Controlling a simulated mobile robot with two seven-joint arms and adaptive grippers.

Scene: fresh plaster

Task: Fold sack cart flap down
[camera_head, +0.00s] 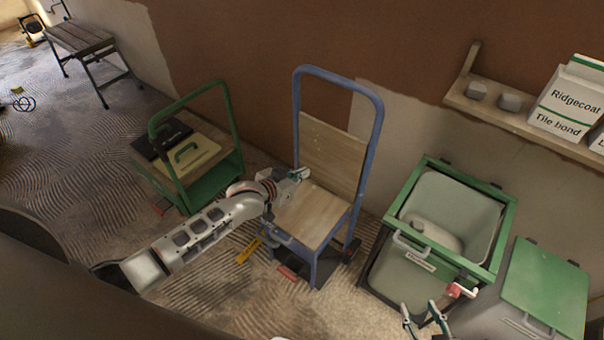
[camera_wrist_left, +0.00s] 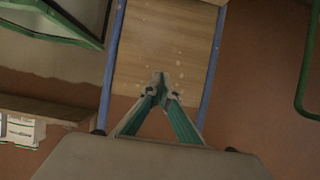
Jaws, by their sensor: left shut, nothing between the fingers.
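The sack cart (camera_head: 372,165) has a blue tube frame and an upright wooden back panel (camera_head: 330,158). Its wooden flap (camera_head: 308,216) lies about level in front of the panel, over the blue lower frame. My left gripper (camera_head: 303,174) is shut and empty, above the flap and in front of the back panel; contact is unclear. In the left wrist view its fingertips (camera_wrist_left: 160,88) meet in front of the wooden panel (camera_wrist_left: 165,40) between the blue rails. My right gripper (camera_head: 422,308) is open and empty at the bottom edge, in front of the green-rimmed bin.
A green trolley (camera_head: 215,188) with cases stands left of the cart. A green-rimmed bin (camera_head: 487,262) and a green-lidded bin (camera_head: 545,285) stand to the right. A wall shelf (camera_head: 520,122) holds boxes. The ridged floor (camera_head: 75,130) at left is mostly clear.

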